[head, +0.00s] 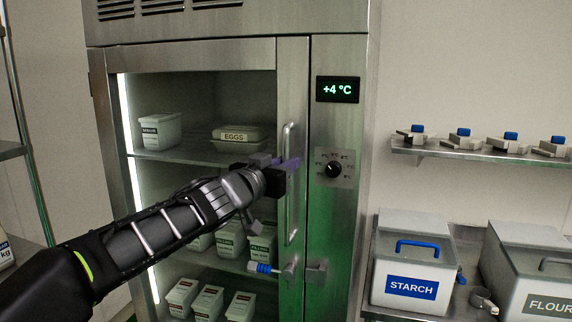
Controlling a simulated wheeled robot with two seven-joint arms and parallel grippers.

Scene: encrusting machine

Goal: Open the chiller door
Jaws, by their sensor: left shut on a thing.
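The steel chiller (334,220) stands in the middle of the head view with a glazed door (293,85) at its left front. The door looks closed against the frame. A long vertical handle (290,225) runs along the door's right edge. My left gripper (288,164) is at the upper part of this handle, shut on it, with its fingers partly hiding it. A latch (288,270) with a blue grip sits below the handle, across the door's edge. My right gripper is not in view.
A display (337,89) reads +4 °C above a black dial (333,169). Inside are an EGGS box (240,132) and several white tubs. At right, a wall shelf (450,152) holds several blue-topped items above a STARCH bin (412,285) and a FLOUR bin (535,262).

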